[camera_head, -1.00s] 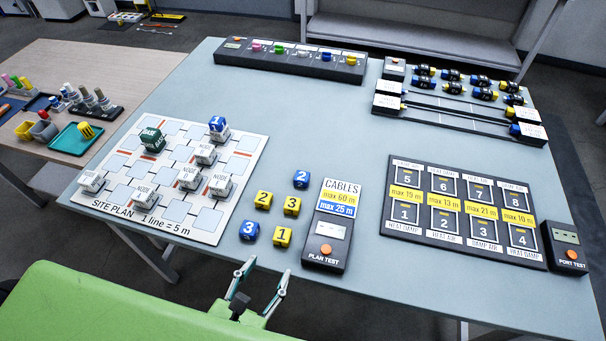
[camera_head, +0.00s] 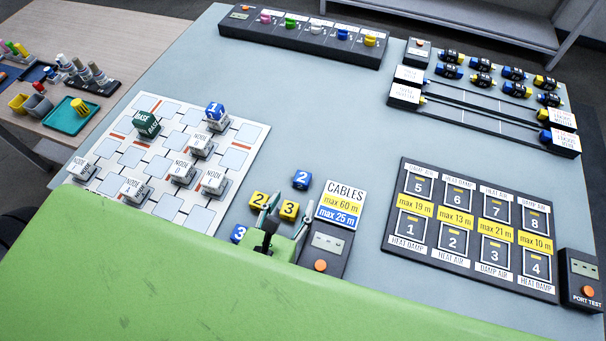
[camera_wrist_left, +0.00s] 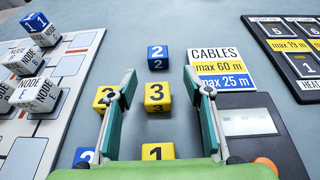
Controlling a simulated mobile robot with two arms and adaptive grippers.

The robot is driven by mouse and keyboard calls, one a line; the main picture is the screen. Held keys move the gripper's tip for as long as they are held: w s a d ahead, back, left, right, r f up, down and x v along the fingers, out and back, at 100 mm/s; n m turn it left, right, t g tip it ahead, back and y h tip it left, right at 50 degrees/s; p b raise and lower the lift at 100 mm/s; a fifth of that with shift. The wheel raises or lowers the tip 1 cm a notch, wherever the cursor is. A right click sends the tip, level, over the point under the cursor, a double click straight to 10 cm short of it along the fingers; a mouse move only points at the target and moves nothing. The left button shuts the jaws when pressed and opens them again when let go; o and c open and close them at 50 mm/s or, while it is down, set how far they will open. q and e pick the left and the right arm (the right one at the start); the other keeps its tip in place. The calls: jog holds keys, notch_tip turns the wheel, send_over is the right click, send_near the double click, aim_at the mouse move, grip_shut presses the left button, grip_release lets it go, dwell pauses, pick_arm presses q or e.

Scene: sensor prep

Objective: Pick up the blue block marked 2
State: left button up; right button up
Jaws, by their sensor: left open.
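The blue block marked 2 (camera_head: 302,180) sits on the table left of the CABLES label, and it also shows beyond the fingertips in the left wrist view (camera_wrist_left: 157,57). My left gripper (camera_head: 289,207) is open, with its fingers short of the blue block. In the left wrist view the yellow block marked 3 (camera_wrist_left: 158,96) shows between the open fingers (camera_wrist_left: 160,85). A yellow block marked 2 (camera_head: 258,200) is beside the left finger. A blue block marked 3 (camera_head: 238,233) is partly hidden by my arm. My right gripper is not in view.
A yellow block marked 1 (camera_wrist_left: 158,151) is near the gripper base. The plan test box (camera_head: 325,245) stands close on the right. The site plan board (camera_head: 255,132) with node blocks lies left. The table beyond the blue block is clear.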

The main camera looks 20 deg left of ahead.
aim_at(301, 181)
pick_arm(q)
jog(key=x, duration=0.4)
jog(key=shift+w+p, duration=0.3)
jog(key=shift+w, duration=0.15)
jog(key=x, duration=0.4)
jog(key=shift+w+a+p, duration=0.2)
jog(key=shift+w+p, duration=0.2)
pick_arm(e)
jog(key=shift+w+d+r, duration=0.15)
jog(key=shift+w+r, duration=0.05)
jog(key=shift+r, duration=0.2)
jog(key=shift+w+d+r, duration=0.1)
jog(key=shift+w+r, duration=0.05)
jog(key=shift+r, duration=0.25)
pick_arm(q)
jog(key=shift+s, duration=0.1)
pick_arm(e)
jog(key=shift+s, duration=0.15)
pick_arm(q)
jog(key=c, duration=1.1)
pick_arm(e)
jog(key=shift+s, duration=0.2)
